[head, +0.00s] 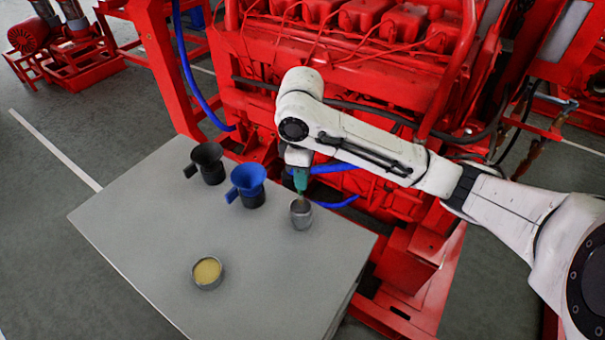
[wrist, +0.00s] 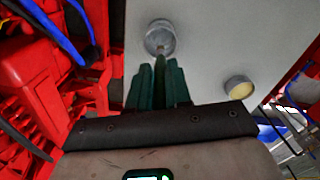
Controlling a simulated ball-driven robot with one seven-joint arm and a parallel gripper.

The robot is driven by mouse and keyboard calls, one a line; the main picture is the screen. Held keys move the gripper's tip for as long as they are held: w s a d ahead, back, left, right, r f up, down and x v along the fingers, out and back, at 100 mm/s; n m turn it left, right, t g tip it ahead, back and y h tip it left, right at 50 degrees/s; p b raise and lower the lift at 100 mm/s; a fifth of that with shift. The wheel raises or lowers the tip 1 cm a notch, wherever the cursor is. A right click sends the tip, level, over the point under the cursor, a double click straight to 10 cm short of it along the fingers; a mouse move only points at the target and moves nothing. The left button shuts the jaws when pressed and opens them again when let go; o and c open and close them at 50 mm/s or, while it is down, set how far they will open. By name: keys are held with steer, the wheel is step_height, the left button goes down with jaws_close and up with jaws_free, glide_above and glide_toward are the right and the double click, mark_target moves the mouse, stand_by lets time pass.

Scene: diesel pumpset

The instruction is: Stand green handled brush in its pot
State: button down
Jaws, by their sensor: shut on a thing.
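The grey metal pot (head: 301,217) stands upright on the table near its right edge; it also shows in the wrist view (wrist: 152,43). My gripper (head: 299,178) is above the pot, its fingers pointing down at it. In the wrist view my gripper (wrist: 160,82) is shut on the green handled brush (wrist: 160,66), which lies between the two dark green fingers. The brush's lower, tan part (head: 299,197) reaches down to the pot's mouth. How deep its tip sits inside is hidden.
The grey table (head: 140,225) also holds a black funnel-topped cup (head: 208,160), a blue funnel-topped cup (head: 249,184) and a round tin with yellow contents (head: 207,272). The red engine (head: 350,75) stands close behind. The table's front left is clear.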

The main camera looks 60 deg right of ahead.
mark_target(302, 194)
steer(key=shift+f, duration=0.1)
stand_by(0.4)
steer(key=shift+f+b, duration=1.45)
steer(key=shift+f, duration=0.65)
steer(key=shift+f, duration=0.15)
steer(key=shift+f+b, duration=0.3)
steer(key=shift+f, duration=0.2)
stand_by(0.4)
steer(key=c, duration=1)
jaws_free()
steer(key=shift+o, duration=0.6)
steer(key=o, duration=0.3)
steer(key=shift+r+p, duration=0.15)
steer(key=shift+p, duration=0.2)
